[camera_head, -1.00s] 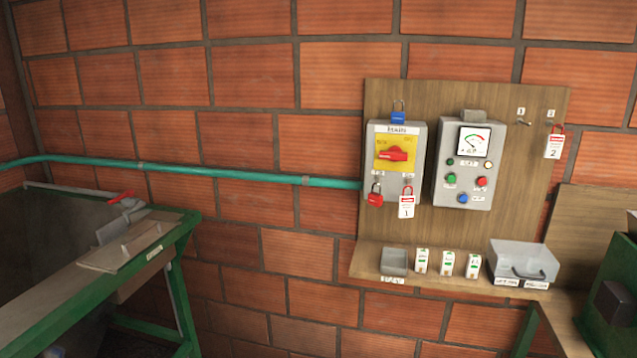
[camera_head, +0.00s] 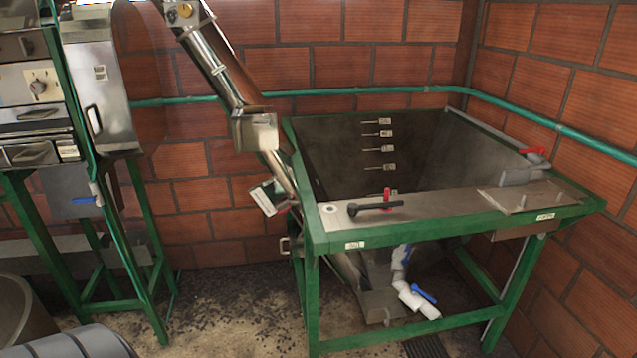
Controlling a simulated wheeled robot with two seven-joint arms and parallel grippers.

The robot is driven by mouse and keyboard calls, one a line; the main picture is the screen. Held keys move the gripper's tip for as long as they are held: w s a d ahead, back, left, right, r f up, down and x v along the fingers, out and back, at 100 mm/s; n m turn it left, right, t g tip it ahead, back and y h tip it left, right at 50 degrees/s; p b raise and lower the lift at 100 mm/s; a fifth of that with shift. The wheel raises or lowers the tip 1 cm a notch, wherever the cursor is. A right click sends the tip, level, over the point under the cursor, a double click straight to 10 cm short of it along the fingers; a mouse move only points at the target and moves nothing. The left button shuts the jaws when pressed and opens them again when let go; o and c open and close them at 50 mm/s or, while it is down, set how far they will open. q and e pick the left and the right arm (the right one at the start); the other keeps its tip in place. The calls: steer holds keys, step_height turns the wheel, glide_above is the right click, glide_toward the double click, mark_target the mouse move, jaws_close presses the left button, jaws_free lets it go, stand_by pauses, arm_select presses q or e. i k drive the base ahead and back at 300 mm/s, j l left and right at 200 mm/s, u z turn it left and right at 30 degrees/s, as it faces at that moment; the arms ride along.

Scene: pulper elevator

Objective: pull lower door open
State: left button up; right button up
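A slanted metal elevator tube (camera_head: 222,72) runs from the top left down behind the green-framed tank (camera_head: 320,244). A box-shaped metal housing (camera_head: 254,132) sits partway down it. A small pale plate with a dark middle (camera_head: 268,196) sticks out at the tube's lower part, tilted. A small handle-like piece (camera_head: 287,246) shows by the tank's left leg. I cannot tell which of these parts is the lower door, or whether it is open or shut. The tube's lower end is partly hidden behind the tank frame. Neither of my grippers is in view.
A green-framed machine (camera_head: 40,110) with drawers and a metal side panel stands at the left. Under the tank are white pipes with a blue-handled valve (camera_head: 424,294). Round containers (camera_head: 20,315) fill the lower left corner.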

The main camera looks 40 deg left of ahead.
mark_target(288, 238)
steer(key=k+j+u, duration=0.1)
steer(key=j+u, duration=0.95)
steer(key=j, duration=0.1)
